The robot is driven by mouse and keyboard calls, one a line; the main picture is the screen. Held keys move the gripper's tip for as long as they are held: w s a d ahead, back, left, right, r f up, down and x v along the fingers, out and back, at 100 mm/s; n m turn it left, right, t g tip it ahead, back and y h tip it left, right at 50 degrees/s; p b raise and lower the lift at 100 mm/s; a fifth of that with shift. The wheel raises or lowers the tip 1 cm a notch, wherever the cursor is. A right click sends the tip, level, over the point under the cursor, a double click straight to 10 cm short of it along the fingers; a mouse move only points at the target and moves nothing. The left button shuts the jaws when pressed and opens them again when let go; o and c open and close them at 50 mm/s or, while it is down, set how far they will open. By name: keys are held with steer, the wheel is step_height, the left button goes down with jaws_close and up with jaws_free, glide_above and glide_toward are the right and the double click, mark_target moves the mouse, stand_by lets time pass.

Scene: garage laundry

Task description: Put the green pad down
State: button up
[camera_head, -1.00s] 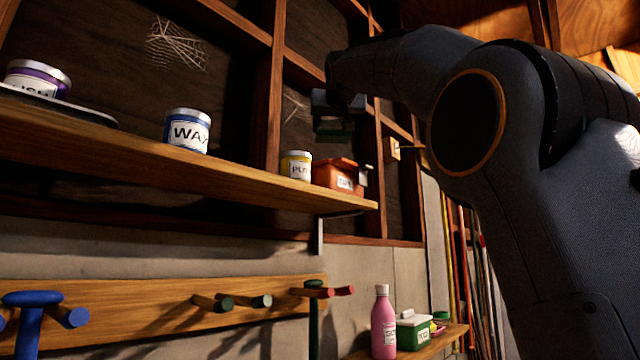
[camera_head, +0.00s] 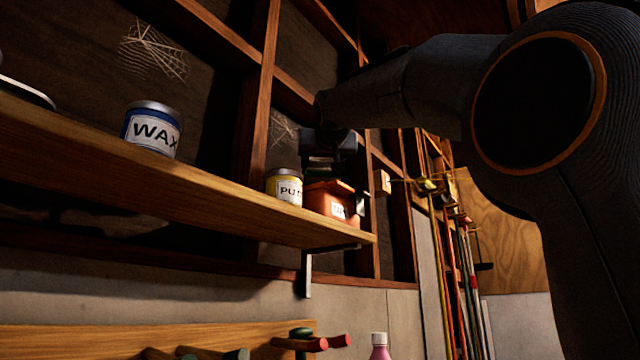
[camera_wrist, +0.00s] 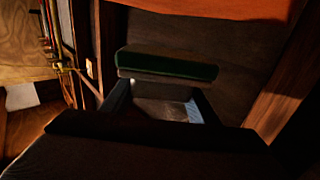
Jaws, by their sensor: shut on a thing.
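My gripper (camera_head: 322,152) is shut on the green pad and holds it just above the orange box (camera_head: 330,203) at the right end of the shelf (camera_head: 190,185). In the wrist view the pad (camera_wrist: 168,65) is a dark green block with a paler layer, across the fingertips of my gripper (camera_wrist: 163,92). In the head view the pad is dark and hard to tell from the gripper. I cannot tell whether it touches the box. An orange surface (camera_wrist: 220,8) crosses the top of the wrist view.
A yellow labelled can (camera_head: 285,187) stands just left of the orange box, and a blue WAX can (camera_head: 153,128) stands further left. The shelf between them is clear. Wooden uprights (camera_head: 258,95) stand behind. Pegs (camera_head: 300,343) and a pink bottle (camera_head: 379,347) are below.

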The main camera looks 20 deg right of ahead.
mark_target(320, 179)
steer(key=shift+f, duration=1.9)
steer(key=shift+f, duration=0.1)
steer(key=o, duration=1.1)
steer(key=shift+o, duration=0.2)
steer(key=shift+s, duration=0.15)
steer(key=s+b, duration=0.1)
steer(key=s, duration=0.3)
steer(key=s+a+b, duration=0.1)
steer(key=s+b, duration=0.1)
steer(key=s, duration=0.1)
steer(key=s+a+b, duration=0.1)
steer(key=s+b, duration=0.1)
steer(key=s, duration=0.2)
steer(key=shift+s, duration=0.3)
